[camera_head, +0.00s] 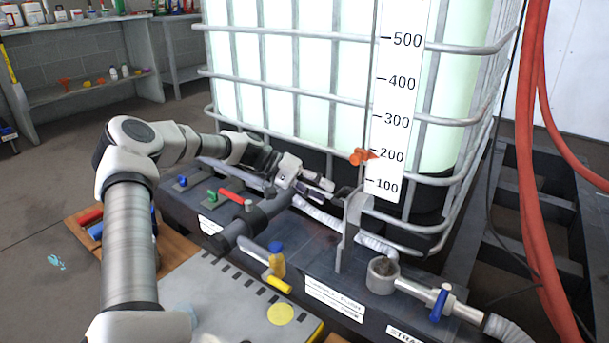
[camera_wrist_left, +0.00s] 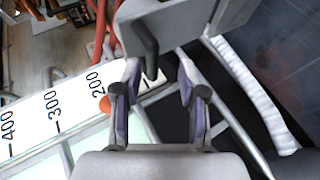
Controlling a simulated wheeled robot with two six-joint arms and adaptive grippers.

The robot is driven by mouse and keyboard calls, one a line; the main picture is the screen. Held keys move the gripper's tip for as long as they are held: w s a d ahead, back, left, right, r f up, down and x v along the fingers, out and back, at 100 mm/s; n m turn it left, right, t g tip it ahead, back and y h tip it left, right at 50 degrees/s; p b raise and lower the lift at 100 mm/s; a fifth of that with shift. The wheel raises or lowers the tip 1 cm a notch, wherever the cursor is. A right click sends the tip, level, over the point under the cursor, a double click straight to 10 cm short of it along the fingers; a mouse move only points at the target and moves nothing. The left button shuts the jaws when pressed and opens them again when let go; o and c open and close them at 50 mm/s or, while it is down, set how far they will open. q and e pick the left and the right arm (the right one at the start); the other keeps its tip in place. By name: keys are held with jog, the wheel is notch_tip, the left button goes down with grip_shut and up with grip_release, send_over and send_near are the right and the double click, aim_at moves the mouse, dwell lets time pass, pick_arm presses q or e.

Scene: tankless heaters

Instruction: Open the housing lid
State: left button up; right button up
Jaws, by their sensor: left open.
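A grey upright plate (camera_head: 350,232), which looks like the housing lid, stands at the middle right of the dark bench in the head view. The wrist view shows a grey plate (camera_wrist_left: 190,25) with a dark hooked handle (camera_wrist_left: 146,50) at the top. My left gripper (camera_head: 328,188) is open, just left of the plate's upper end. In the wrist view its fingertips (camera_wrist_left: 158,78) lie on either side of the handle's lower end. I cannot tell whether they touch it. A round grey housing (camera_head: 382,277) stands right of the plate. My right gripper is not in view.
A caged white tank (camera_head: 330,70) stands close behind the gripper, with an orange marker (camera_head: 362,156) on its scale. Pipes and a blue-handled valve (camera_head: 439,303) line the bench. Red hoses (camera_head: 535,150) hang at the right.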

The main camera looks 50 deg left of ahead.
pick_arm(q)
jog(key=v, duration=0.8)
jog(key=shift+s, duration=0.1)
